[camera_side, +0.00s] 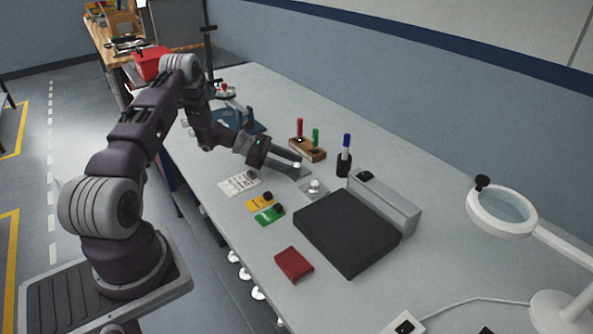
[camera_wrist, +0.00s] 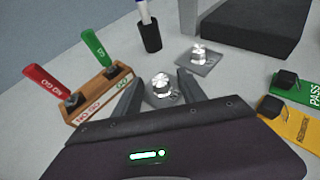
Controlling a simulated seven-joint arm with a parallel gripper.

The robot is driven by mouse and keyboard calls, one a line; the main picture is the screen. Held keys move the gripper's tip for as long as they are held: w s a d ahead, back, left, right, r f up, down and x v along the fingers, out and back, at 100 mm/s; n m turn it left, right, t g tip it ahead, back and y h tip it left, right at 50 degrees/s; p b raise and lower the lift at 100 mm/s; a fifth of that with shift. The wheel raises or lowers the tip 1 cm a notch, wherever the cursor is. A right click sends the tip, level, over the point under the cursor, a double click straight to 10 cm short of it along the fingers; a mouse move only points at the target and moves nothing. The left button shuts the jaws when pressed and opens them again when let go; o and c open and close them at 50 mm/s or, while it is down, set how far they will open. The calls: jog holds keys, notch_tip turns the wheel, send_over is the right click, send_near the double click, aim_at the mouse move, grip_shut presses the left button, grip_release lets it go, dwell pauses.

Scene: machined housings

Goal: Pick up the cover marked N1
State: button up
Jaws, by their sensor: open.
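Two flat grey covers with shiny round knobs lie on the bench. One cover (camera_wrist: 160,101) has its knob between my fingers in the wrist view, and in the side view its knob (camera_side: 297,165) shows at my fingertips. The other cover (camera_wrist: 198,60) lies just beyond it; in the side view it is nearer the black pad (camera_side: 314,187). I cannot read a mark N1 on either cover. My gripper (camera_wrist: 159,83) is open, its fingers on either side of the nearer knob; whether they touch it I cannot tell. It also shows in the side view (camera_side: 293,163).
A wooden gauge block (camera_wrist: 100,94) with red and green handles stands close to the left of my fingers. A pen cup (camera_wrist: 150,38) is behind. Yellow (camera_wrist: 290,120) and green tags (camera_wrist: 297,88) lie right. A black pad (camera_side: 345,230) and red booklet (camera_side: 294,264) lie farther along.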

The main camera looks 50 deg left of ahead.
grip_shut()
dwell(1.3)
